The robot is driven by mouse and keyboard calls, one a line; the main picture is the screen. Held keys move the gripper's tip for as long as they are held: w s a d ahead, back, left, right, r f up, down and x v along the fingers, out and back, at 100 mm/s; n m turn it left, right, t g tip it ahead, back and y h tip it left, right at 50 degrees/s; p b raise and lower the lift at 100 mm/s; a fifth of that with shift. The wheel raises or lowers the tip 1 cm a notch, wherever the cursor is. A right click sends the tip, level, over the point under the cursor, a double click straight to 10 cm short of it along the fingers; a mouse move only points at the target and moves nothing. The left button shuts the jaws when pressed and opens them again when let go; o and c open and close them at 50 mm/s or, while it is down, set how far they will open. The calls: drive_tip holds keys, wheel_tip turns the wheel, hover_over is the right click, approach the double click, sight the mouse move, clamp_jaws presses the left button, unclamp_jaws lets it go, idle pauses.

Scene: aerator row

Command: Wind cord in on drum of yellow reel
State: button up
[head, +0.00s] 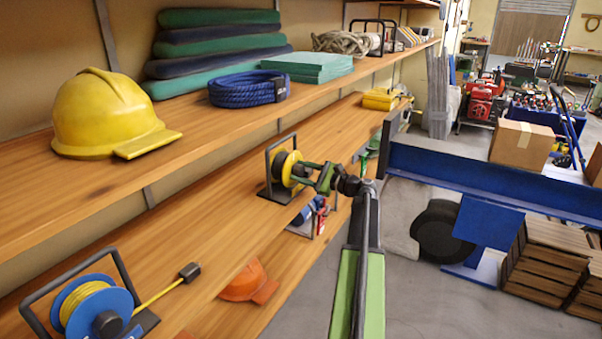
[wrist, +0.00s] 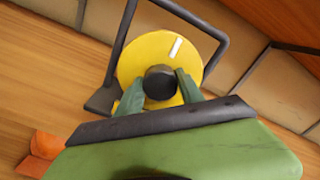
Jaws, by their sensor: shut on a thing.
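The yellow reel (head: 281,166) stands in its dark frame on the middle shelf in the head view. In the wrist view the yellow reel (wrist: 134,62) faces me, with a white mark on its upper right and a dark round knob (wrist: 160,83) in front. My gripper (head: 305,174) reaches it from the right in the head view. In the wrist view my green gripper fingers (wrist: 160,90) are shut on the dark knob, one on each side.
A blue reel (head: 84,303) with yellow cord and a black plug (head: 189,272) stands at the near left of the middle shelf (head: 190,235). A yellow helmet (head: 100,115) and blue rope (head: 243,88) lie on the shelf above. An orange helmet (head: 248,283) lies below.

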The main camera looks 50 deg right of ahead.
idle(0.4)
drive_tip(key=o, duration=1.4)
drive_tip(key=shift+s, duration=0.1)
drive_tip(key=v, duration=1.7)
drive_tip(key=shift+s+f, duration=0.1)
drive_tip(key=shift+s, duration=0.1)
